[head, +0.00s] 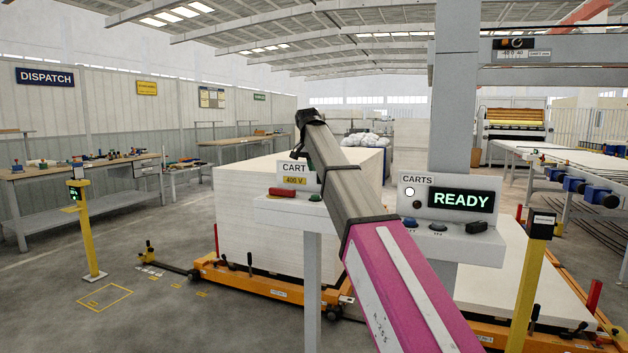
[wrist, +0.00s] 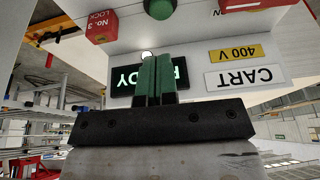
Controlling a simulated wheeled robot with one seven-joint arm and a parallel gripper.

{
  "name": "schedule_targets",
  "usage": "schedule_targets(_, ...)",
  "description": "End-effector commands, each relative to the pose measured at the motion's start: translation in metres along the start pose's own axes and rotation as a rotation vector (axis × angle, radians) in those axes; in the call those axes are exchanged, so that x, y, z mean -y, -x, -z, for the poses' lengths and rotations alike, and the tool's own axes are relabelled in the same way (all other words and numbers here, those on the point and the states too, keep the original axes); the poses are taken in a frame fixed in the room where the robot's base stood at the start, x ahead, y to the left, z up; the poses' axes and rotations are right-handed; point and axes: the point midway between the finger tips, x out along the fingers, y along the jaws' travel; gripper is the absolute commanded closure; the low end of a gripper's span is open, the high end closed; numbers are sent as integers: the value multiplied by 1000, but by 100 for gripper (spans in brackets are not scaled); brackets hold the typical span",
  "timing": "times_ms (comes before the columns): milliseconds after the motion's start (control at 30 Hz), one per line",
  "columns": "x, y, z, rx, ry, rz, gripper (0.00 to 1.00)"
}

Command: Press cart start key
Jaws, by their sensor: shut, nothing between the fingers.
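My gripper (wrist: 155,62) is shut and empty, with its two green fingers together in the wrist view. In the head view my arm reaches over the CART panel (head: 289,180) and largely hides its right part; the fingers are hard to make out there. The wrist view shows that panel upside down, with a CART label (wrist: 245,77), a yellow 400 V label (wrist: 236,54) and a round green button (wrist: 160,8) at the top edge. The fingers appear apart from the button. No start marking is legible, so I cannot confirm which control is the key.
A red lock block (wrist: 101,27) sits beside the green button. Right of my arm, the CARTS panel has a READY display (head: 461,200), a blue button (head: 438,227) and a black one (head: 477,227). A white board stack (head: 250,225) stands behind on an orange cart (head: 270,287).

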Motion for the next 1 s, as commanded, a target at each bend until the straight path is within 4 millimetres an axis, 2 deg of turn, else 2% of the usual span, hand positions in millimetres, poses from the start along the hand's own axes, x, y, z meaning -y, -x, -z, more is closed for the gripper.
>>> schedule_targets(100, 0, 15, 1, -1, 0, 0, 100)
schedule_targets(267, 0, 23, 0, -1, 0, 0, 100)
schedule_targets(1000, 0, 24, 0, -1, 0, 0, 100)
